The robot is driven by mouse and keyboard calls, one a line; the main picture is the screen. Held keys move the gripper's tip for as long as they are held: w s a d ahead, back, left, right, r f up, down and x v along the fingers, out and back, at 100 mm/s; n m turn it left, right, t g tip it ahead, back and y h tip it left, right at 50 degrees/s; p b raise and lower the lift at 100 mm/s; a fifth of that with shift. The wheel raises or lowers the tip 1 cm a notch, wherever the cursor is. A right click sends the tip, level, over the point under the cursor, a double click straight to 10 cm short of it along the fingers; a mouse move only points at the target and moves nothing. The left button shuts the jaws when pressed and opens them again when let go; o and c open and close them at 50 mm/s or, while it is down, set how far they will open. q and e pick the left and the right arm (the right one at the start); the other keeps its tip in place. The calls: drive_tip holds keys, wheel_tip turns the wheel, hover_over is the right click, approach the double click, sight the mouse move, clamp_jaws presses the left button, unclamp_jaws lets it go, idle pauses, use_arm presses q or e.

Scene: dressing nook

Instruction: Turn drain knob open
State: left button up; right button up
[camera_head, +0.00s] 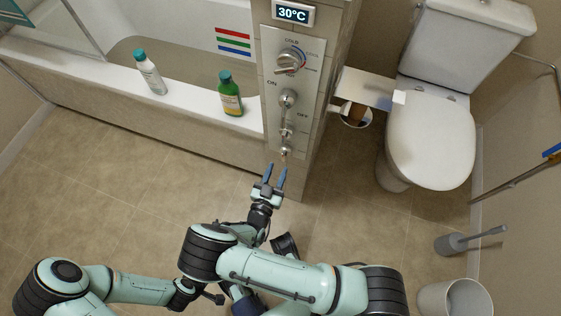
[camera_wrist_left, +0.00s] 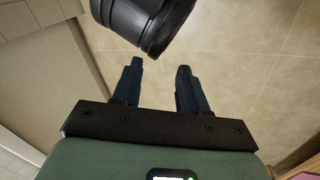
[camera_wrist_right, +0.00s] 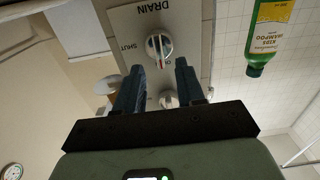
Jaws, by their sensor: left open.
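The drain knob (camera_wrist_right: 159,45) is a round metal dial under an upside-down DRAIN label in the right wrist view. Its light and red marking runs roughly up and down; a SHUT label is to its left, and another label is partly hidden by my fingers. In the head view the drain knob (camera_head: 286,152) is the lowest on the control panel (camera_head: 274,96). My right gripper (camera_head: 276,170) is open and empty, a little short of it, with its fingertips (camera_wrist_right: 159,68) roughly straddling its line. My left gripper (camera_wrist_left: 160,68) is open and empty above the floor.
Above the drain knob are a lever (camera_head: 286,132), an on/off knob (camera_head: 288,98) and a temperature dial (camera_head: 290,60). A green bottle (camera_head: 230,98) and a white bottle (camera_head: 150,75) stand on the tub rim (camera_head: 190,98). A toilet (camera_head: 430,140) stands right; the floor at left is clear.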

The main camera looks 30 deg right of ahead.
use_arm(q)
drive_tip(key=shift+s+d+r+p, duration=0.35)
drive_tip(key=shift+s+r, duration=0.1)
drive_tip(key=shift+s, duration=0.2)
use_arm(e)
drive_tip(key=v, duration=0.9)
drive_tip(key=shift+d, duration=0.1)
